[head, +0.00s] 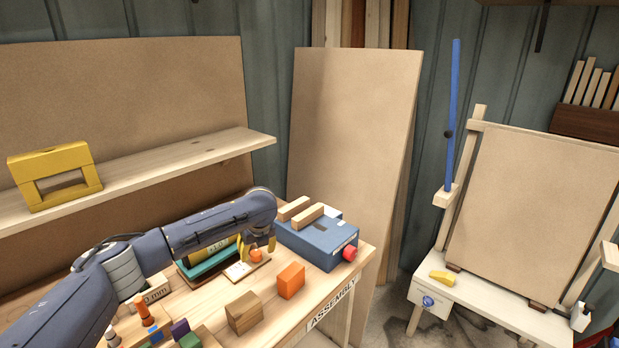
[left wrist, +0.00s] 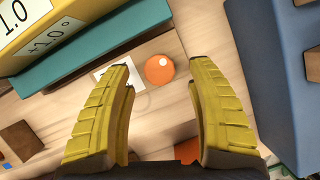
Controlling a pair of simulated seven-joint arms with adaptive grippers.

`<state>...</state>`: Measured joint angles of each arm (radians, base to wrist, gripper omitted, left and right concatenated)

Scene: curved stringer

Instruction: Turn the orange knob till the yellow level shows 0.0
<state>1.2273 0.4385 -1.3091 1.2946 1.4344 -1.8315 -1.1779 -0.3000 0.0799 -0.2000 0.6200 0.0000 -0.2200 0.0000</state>
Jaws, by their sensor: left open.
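The orange knob (head: 256,256) sits on a small wooden base beside a teal block (head: 205,262). The yellow level (head: 220,246) rests on the teal block, partly hidden by my left arm. Its label in the left wrist view (left wrist: 40,38) reads +1.0°. My left gripper (head: 257,244) is open and points down over the knob. In the left wrist view its yellow fingertips (left wrist: 160,65) stand on either side of the knob, apart from it. My right gripper is not in view.
A blue box (head: 318,240) with a red knob (head: 349,253) stands close right of the gripper. Orange (head: 291,281) and wooden (head: 244,312) blocks lie in front on the bench. A yellow frame (head: 55,178) sits on the shelf behind.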

